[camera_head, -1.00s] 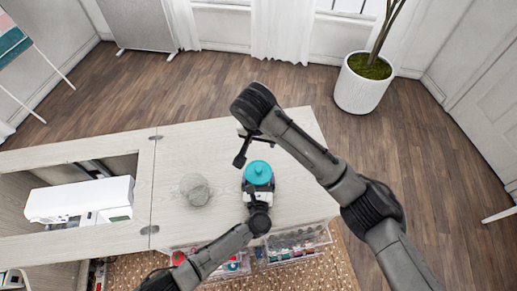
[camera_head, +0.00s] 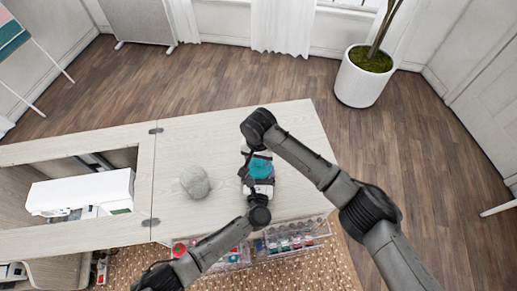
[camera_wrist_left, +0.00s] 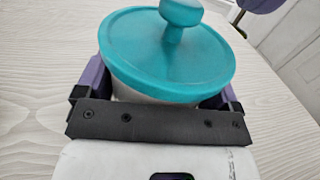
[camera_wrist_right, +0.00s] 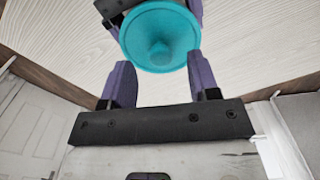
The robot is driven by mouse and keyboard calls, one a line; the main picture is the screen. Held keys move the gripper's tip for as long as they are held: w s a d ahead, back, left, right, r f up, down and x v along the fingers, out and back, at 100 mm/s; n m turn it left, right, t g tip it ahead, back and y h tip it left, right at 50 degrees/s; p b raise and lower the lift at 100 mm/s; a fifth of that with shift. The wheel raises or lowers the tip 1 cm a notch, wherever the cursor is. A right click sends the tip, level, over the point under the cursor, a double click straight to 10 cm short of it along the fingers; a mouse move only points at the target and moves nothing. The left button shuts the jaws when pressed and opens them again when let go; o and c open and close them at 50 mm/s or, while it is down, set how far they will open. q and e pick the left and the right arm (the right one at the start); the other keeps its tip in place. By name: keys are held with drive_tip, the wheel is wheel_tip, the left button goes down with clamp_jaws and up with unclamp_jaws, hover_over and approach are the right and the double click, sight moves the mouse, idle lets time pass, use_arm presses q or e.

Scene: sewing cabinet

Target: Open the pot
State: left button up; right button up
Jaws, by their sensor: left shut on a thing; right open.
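The pot (camera_wrist_left: 150,96) is whitish with a teal lid (camera_wrist_left: 165,60) that has a round knob on top. The lid is seated on the pot, which stands on the pale tabletop. My left gripper (camera_wrist_left: 160,92) is shut on the pot's body, with a purple finger on each side. In the head view the teal lid (camera_head: 261,168) shows partly under my right wrist. My right gripper (camera_wrist_right: 160,78) is open and empty. In the right wrist view the lid (camera_wrist_right: 160,36) and its knob lie just beyond and between the purple fingertips, apart from them.
A white sewing machine (camera_head: 80,192) lies in the cabinet recess further left. Clear drawers (camera_head: 290,240) with several small items stick out at the front edge. A potted plant (camera_head: 362,78) stands on the floor.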

drive_tip(key=shift+f, duration=1.05)
drive_tip(key=shift+c, duration=0.2)
clamp_jaws()
drive_tip(key=shift+r, duration=0.35)
idle(0.6)
drive_tip(key=shift+r, duration=0.8)
drive_tip(key=shift+r, duration=0.1)
